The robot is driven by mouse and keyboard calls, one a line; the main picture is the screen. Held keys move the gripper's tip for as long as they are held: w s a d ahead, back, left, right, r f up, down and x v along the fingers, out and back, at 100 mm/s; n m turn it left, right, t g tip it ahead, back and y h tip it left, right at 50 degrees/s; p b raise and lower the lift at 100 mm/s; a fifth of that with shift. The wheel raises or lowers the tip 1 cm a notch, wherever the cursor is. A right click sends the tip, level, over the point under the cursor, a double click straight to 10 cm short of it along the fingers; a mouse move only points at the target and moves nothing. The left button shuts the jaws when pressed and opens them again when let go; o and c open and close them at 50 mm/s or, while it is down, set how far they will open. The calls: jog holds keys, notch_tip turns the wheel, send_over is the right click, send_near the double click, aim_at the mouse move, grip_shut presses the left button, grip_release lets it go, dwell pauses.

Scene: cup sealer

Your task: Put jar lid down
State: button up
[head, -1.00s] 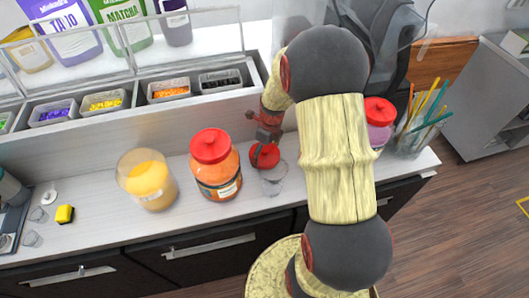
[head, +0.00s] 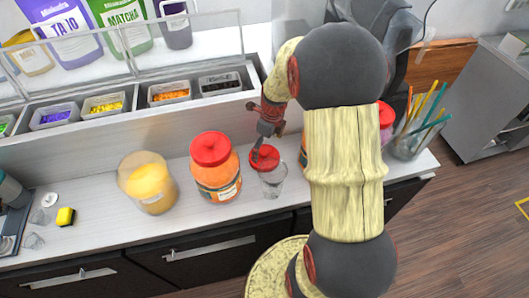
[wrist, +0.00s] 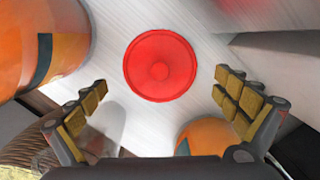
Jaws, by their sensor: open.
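The red round jar lid (head: 264,158) lies flat on the white counter, just behind a clear cup. In the wrist view the lid (wrist: 160,66) sits beyond and between my fingertips, with bare counter around it. My gripper (wrist: 162,82) is open, its two fingers spread wide and apart from the lid. In the head view my gripper (head: 264,140) is above the lid. An orange jar (head: 303,152) stands to the right, mostly hidden by my arm; whether it has a lid cannot be told in the head view.
A red-lidded orange jar (head: 216,172) and a yellow-filled container (head: 148,182) stand left of the lid. The clear cup (head: 273,181) is close in front. Ingredient bins (head: 170,92) line the back. A holder with colored straws (head: 405,140) stands at the right.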

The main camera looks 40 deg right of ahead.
aim_at(267, 155)
jog(key=s+a+r+n+t, duration=0.1)
jog(key=s+a+r+n, duration=0.1)
jog(key=a+r+n, duration=0.65)
jog(key=s+a+r+n+t, duration=0.1)
jog(key=s+a+r+n, duration=0.4)
jog(key=r, duration=0.6)
jog(key=s+a+r+n+t, duration=0.1)
jog(key=s+a+r+n, duration=0.2)
jog(key=n, duration=0.6)
jog(key=s+a+r+n+t, duration=0.1)
jog(key=s+a+r+n, duration=0.2)
jog(key=s+a+n, duration=0.3)
jog(key=n, duration=0.4)
jog(key=shift+p, duration=0.3)
notch_tip(267, 155, down, 8)
jog(key=b, duration=0.8)
jog(key=shift+f, duration=0.2)
